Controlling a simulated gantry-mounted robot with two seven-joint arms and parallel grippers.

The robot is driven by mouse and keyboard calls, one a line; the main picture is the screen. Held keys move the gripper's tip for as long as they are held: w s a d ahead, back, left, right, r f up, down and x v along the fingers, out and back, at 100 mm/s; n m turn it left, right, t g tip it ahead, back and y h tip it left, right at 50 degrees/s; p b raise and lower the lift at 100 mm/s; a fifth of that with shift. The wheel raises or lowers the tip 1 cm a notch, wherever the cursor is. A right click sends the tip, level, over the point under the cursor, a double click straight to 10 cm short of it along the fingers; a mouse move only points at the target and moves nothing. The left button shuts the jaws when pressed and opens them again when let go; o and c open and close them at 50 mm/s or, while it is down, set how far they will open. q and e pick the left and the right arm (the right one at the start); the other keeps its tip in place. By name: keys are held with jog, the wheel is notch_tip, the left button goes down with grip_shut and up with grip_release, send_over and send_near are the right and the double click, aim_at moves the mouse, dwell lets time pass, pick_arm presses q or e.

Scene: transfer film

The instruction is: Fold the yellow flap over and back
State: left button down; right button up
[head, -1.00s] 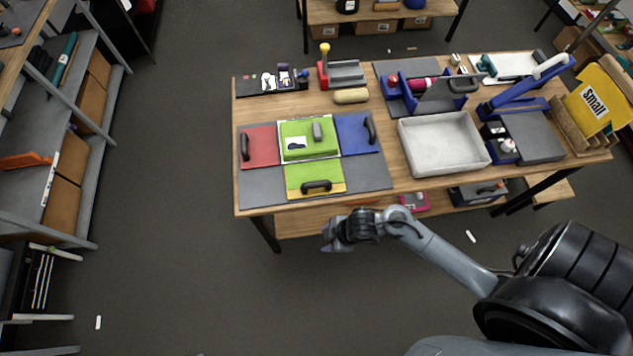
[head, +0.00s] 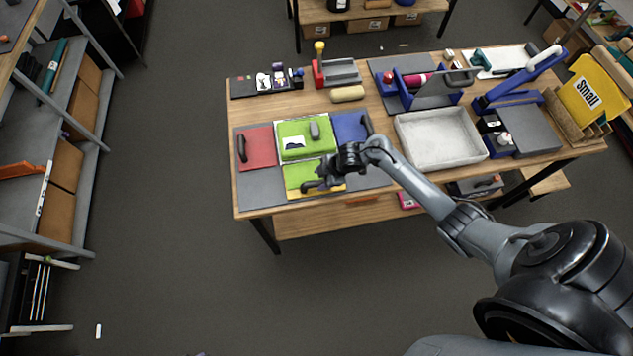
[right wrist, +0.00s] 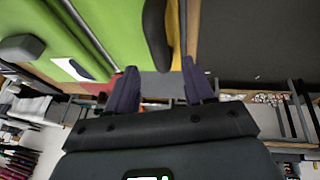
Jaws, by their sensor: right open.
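The front flap (head: 298,173) of the fixture on the table shows a green face with a yellow front edge (head: 296,195), and it lies flat. Its black handle (head: 309,188) is partly covered by my right gripper (head: 318,184) in the head view. In the right wrist view the handle (right wrist: 156,34) and the yellow edge (right wrist: 172,42) lie just beyond the fingertips. My right gripper is open, with a gap between its two fingers (right wrist: 160,85), and it holds nothing. Contact with the handle cannot be told. My left gripper is not in view.
A green centre panel (head: 305,150) with a grey knob lies behind the front flap. A red flap (head: 257,145) is at its left and a blue flap (head: 350,126) at its right. A grey tray (head: 440,138) stands to the right. The floor in front is clear.

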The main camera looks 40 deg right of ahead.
aim_at(315, 183)
jog(key=shift+x, duration=2.25)
jog(key=shift+c, duration=0.2)
grip_shut()
